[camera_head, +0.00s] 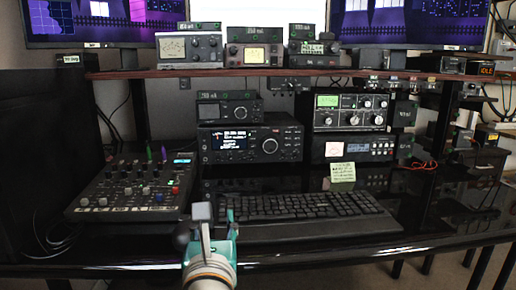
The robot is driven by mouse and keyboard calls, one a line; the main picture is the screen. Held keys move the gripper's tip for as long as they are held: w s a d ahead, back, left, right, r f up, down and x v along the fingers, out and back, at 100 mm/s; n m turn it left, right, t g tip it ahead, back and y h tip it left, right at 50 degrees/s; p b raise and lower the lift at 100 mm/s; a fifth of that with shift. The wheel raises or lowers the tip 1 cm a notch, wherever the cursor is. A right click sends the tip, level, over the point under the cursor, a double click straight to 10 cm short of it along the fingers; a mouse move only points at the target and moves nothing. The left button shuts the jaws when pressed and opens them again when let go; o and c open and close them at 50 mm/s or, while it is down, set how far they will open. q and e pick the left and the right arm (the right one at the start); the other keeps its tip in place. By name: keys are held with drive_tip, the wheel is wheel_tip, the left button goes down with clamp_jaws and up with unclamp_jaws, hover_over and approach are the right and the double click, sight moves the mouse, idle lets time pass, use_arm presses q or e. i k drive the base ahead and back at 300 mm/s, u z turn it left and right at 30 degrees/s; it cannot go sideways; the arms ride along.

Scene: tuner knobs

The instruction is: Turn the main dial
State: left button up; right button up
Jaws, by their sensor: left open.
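The main dial (270,146) looks to be the large round knob on the front of the black radio (250,142) in the middle of the desk. The radio has a lit display left of the knob. My left gripper (216,218) is at the bottom centre, in front of the keyboard's left end, below and left of the dial. It is open and well apart from the dial, with nothing seen between its fingers. My right gripper is not in view.
A black keyboard (305,207) lies in front of the radio. A mixer (132,190) with several knobs stands at the left. A smaller unit (228,109) sits on the radio. A tuner with knobs (350,112) stands right. A shelf (290,72) runs above.

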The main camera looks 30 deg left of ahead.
sight(269, 144)
drive_tip(key=i, duration=1)
drive_tip(key=u, duration=0.05)
